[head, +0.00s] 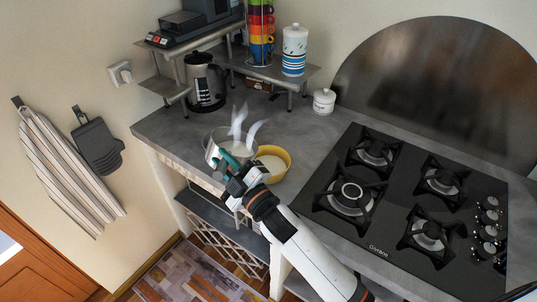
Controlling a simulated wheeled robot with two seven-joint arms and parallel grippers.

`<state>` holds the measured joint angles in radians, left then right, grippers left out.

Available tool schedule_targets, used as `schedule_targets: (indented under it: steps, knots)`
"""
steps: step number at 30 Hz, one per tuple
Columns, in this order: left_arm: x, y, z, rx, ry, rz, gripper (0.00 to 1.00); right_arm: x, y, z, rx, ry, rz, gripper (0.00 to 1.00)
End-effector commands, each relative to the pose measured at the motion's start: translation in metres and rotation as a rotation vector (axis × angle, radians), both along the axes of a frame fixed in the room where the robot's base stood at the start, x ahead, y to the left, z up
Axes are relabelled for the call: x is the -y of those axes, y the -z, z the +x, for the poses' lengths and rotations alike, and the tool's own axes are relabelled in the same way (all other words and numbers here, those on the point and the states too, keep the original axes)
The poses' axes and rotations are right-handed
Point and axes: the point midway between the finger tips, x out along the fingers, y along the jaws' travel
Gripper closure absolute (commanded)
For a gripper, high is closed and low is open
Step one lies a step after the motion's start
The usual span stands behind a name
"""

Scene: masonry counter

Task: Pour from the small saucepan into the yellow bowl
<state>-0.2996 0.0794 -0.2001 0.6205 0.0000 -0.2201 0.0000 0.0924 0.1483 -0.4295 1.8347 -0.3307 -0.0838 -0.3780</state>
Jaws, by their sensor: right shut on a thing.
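The small saucepan (216,138) is a grey metal pan on the left part of the counter, with pale contents and white wisps like steam above it. My right gripper (229,166) is shut on the saucepan, at its near side by a teal part that looks like its handle. The yellow bowl (287,159) is just right of the saucepan, with a pale content inside. The gripper and arm cover part of the bowl's near left side. I cannot tell whether the saucepan touches the counter or is tilted. My left gripper is not in view.
A black gas hob (385,205) fills the counter's right side. A kettle (205,82) stands behind the saucepan. A small white jar (324,101) stands at the back. A metal shelf (240,62) holds coloured cups (260,35) and a striped canister (294,50).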

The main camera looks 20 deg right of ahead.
Motion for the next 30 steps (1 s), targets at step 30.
schedule_targets:
  steps: [30]
  knots:
    - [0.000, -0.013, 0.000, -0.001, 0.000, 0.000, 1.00, -0.061, 0.042, -0.001, 0.034, 0.009, -0.431, 1.00]
